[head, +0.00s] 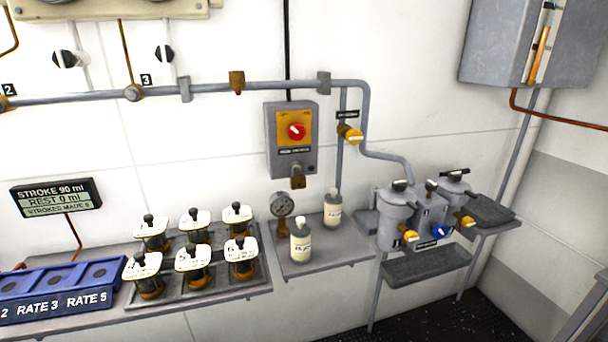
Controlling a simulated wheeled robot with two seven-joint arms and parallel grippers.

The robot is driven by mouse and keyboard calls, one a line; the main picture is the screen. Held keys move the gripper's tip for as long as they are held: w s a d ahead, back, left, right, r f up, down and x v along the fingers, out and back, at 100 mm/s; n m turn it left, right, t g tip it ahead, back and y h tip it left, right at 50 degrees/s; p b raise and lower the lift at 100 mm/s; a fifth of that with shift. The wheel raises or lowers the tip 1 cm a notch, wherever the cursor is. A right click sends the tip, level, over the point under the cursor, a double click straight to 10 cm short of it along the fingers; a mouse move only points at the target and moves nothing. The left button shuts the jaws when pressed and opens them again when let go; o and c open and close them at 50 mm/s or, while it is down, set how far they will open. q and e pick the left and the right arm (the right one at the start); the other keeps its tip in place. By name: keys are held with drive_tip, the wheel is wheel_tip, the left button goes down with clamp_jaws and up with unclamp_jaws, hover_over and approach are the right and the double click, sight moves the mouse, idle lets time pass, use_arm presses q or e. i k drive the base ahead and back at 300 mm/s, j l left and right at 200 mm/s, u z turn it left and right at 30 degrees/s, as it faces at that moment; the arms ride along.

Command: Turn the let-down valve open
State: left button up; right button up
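No label in the head view can be read as let-down valve, so I cannot tell which handle it is. A yellow-orange valve handle (350,133) sits on the vertical grey pipe right of the switch box, under a small black label too small to read. At the grey twin-canister unit (428,208) there is a blue knob (440,231) with a blurred label below it. A yellow knob (409,236) is on its left canister and another yellow knob (467,221) on its right one. Neither of my grippers is in view.
A grey box with a red rotary switch (296,132) hangs on the wall. Two white-capped bottles (301,241) and a gauge (281,206) stand on a shelf. Several white-topped jars (193,259) are in a rack beside blue bins (60,290). A dark tray (427,266) is below the canisters.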

sight(355, 136)
drive_tip(key=i, duration=0.15)
drive_tip(key=i+j+z, duration=0.1)
drive_tip(key=z, duration=0.4)
drive_tip(key=i+j+z, duration=0.25)
drive_tip(key=z, duration=0.2)
drive_tip(key=i+j+z, duration=0.2)
drive_tip(key=z, duration=0.8)
